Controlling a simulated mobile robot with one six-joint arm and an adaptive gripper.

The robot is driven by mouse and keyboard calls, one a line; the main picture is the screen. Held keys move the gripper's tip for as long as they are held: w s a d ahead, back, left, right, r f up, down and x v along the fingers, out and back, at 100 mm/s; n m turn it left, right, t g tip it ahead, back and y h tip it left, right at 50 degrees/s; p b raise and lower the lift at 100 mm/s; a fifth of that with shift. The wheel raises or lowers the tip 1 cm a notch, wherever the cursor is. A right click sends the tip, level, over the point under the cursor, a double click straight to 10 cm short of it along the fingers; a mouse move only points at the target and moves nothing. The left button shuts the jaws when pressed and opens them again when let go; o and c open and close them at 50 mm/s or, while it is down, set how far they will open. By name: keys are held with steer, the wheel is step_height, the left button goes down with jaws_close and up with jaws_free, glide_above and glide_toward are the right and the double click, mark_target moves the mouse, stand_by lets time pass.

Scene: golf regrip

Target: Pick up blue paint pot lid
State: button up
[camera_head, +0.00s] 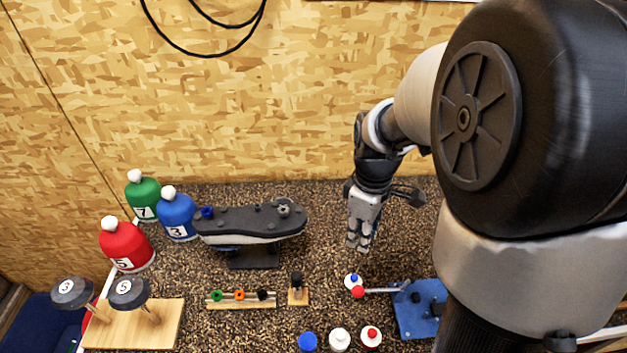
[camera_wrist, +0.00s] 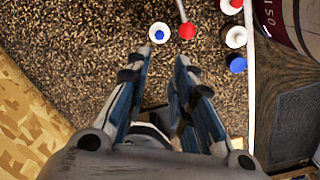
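A small white disc with a blue knob, which looks like the blue paint pot lid (camera_head: 353,281), lies on the speckled surface beside a red ball. It also shows in the wrist view (camera_wrist: 159,34), just beyond the fingertips and roughly in line with the gap between them. My gripper (camera_head: 357,250) points down above the surface, behind the lid in the head view. In the wrist view my gripper (camera_wrist: 163,57) is open, with nothing between its fingers. The blue-topped pot (camera_head: 308,342) stands at the front edge, apart from the lid; it appears to be uncovered.
The red ball (camera_head: 358,292) ends a metal rod on a blue fixture (camera_head: 415,312), close to the lid. A white-topped pot (camera_head: 339,341) and a red-knobbed pot (camera_head: 371,338) stand in front.

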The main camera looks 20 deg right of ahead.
steer(key=b, duration=0.4)
glide_above(354, 277)
step_height(354, 277, down, 12)
steer(key=shift+w, duration=0.1)
steer(key=shift+f+b, duration=0.8)
steer(key=shift+f, duration=1.95)
steer(key=shift+r, duration=0.1)
steer(key=c, duration=0.4)
